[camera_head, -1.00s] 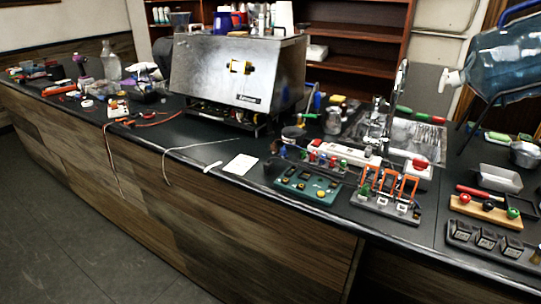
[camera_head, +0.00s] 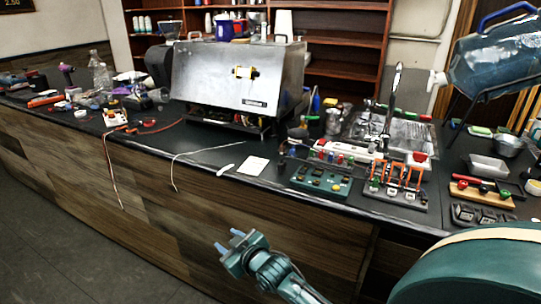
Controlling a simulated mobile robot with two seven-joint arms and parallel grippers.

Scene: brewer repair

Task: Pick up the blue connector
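I cannot single out the blue connector with certainty; small coloured parts, some blue, sit around the green board (camera_head: 322,180) on the counter, too small to tell apart. My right gripper (camera_head: 229,240) is in front of the counter's wooden face, below the countertop in the picture. Its two fingers stand apart with nothing between them. It is well short of the counter items in the picture and touches none. My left gripper is not in view.
A metal brewer (camera_head: 235,85) stands on the black countertop. Right of it are a white power strip (camera_head: 345,157), a rack with orange levers (camera_head: 396,185), a sink (camera_head: 375,125) and a blue water jug (camera_head: 495,60). Loose wires hang over the front edge. A white card (camera_head: 253,165) lies near it.

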